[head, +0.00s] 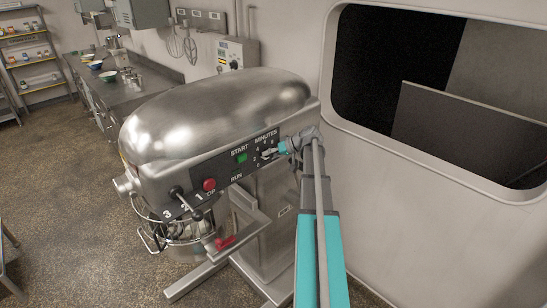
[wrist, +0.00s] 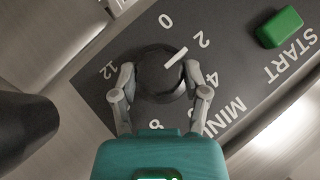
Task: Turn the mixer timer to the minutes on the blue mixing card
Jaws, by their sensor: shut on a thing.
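The stainless mixer (head: 215,110) fills the middle of the head view, with a black control panel (head: 225,165) on its side. The timer knob (wrist: 160,75) is a dark round dial with a white pointer line. In the wrist view its pointer is directed at about the 2; 0, 4, 8 and 12 also show around it. My gripper (wrist: 160,88) has its two grey fingers on opposite sides of the knob and is shut on it. In the head view my gripper (head: 272,152) is at the panel's MINUTES dial and partly covers it. I cannot make out a blue mixing card.
A green START button (wrist: 280,27) is beside the dial. A red button (head: 209,184) and a speed lever (head: 180,194) are further left on the mixer. A wall with a dark window (head: 400,75) stands close on the right. A counter (head: 120,90) runs behind.

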